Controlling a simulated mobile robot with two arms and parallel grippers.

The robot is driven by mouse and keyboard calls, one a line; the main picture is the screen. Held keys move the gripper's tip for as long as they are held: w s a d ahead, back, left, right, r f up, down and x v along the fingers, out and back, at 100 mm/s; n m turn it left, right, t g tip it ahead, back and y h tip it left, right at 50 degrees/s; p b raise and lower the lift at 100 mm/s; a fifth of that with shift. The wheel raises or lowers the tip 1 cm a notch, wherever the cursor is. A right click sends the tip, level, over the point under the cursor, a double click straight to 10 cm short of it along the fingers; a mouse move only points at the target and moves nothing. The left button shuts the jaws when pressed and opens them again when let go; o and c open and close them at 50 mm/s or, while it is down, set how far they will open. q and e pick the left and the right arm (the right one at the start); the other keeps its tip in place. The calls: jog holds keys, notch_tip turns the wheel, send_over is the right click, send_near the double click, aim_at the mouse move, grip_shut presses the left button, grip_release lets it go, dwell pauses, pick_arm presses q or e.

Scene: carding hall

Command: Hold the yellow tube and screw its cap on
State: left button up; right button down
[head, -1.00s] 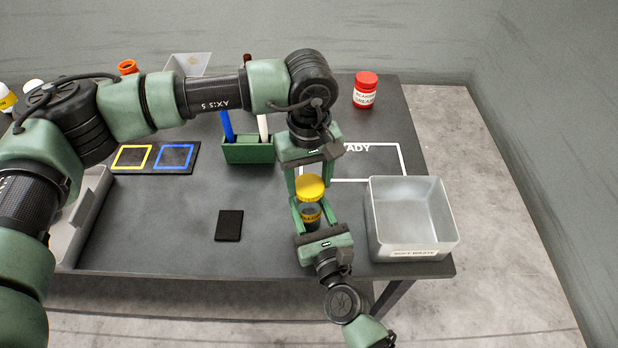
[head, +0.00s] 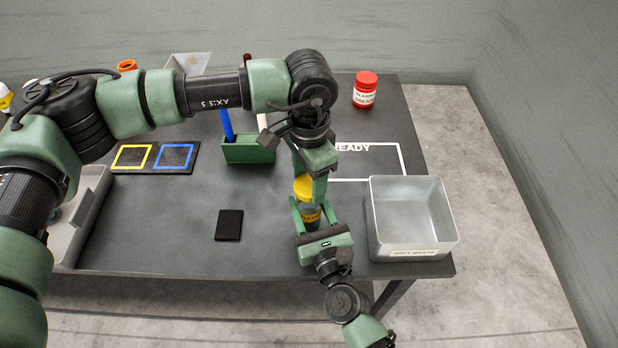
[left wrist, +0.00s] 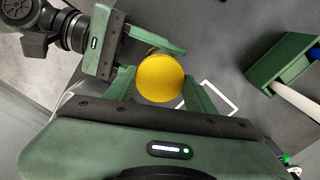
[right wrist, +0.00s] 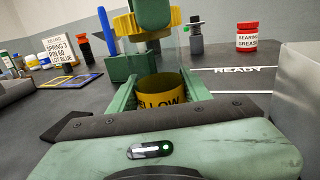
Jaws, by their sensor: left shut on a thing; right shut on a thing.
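The yellow cap (head: 303,189) is directly above the yellow tube (head: 312,217). My left gripper (head: 309,186) comes down from above and is shut on the cap, which shows as a round yellow disc in the left wrist view (left wrist: 160,77). In the right wrist view the cap (right wrist: 130,24) has a ridged side. My right gripper (head: 312,209) is shut around the upright tube, whose yellow label (right wrist: 162,98) is partly hidden by the fingers. The cap and the tube are in line; I cannot tell how far the cap sits on the tube.
A grey waste bin (head: 415,253) stands close right of the grippers. A green rack (head: 248,150) with a blue and a white stick is behind left. A red grease jar (head: 366,90) stands at the back. A black pad (head: 229,225) lies left, with clear table around it.

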pick_arm(q)
jog(key=o, duration=1.3)
jog(key=shift+r, duration=2.3)
jog(key=shift+c, duration=0.4)
